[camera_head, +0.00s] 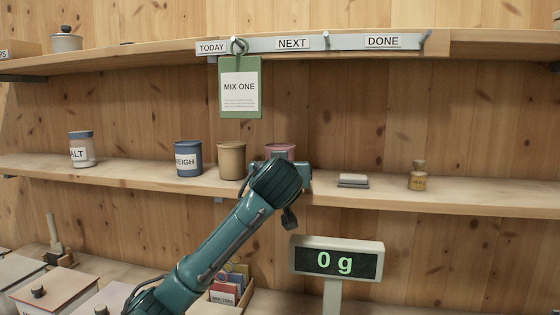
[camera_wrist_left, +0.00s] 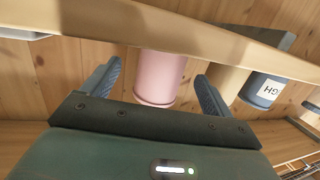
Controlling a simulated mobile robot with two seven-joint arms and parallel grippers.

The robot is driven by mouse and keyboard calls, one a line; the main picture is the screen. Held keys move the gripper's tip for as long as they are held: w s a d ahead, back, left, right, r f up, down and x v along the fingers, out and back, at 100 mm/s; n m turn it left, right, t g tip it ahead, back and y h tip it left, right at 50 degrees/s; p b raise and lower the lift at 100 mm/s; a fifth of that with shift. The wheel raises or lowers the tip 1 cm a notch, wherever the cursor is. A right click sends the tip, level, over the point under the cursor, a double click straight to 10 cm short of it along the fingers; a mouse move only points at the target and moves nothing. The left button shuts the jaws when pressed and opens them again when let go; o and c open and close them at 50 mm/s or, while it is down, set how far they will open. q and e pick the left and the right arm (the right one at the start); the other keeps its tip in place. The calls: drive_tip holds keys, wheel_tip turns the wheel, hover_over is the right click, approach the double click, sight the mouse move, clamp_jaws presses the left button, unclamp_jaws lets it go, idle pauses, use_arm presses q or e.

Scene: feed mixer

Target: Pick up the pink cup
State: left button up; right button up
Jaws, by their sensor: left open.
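The pink cup (camera_head: 279,149) stands on the middle shelf, mostly hidden behind my left wrist in the head view. In the left wrist view the pink cup (camera_wrist_left: 160,77) appears in the gap between the two fingers of my left gripper (camera_wrist_left: 158,72). The gripper is open, with a visible gap on each side of the cup. I see no finger touching it. In the head view my left arm covers the fingers. My right gripper is not in view.
A tan cup (camera_head: 231,160) stands close left of the pink cup, then a blue WEIGH cup (camera_head: 188,158). To the right are grey flat blocks (camera_head: 353,181) and a small bottle (camera_head: 418,176). Below stands a scale display (camera_head: 336,262) reading 0 g. A green MIX ONE card (camera_head: 240,88) hangs above.

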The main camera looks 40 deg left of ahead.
use_arm(q)
drive_tip(key=x, duration=0.1)
drive_tip(key=p+x, duration=0.1)
drive_tip(key=x, duration=0.1)
drive_tip(key=p+x, duration=0.1)
drive_tip(key=shift+a+r, duration=0.2)
drive_tip(key=shift+a, duration=0.2)
drive_tip(key=shift+w+a+f, duration=0.15)
drive_tip(key=shift+w+a, duration=0.05)
drive_tip(key=shift+w, duration=0.25)
drive_tip(key=c, duration=1.1)
drive_tip(key=shift+c, duration=0.2)
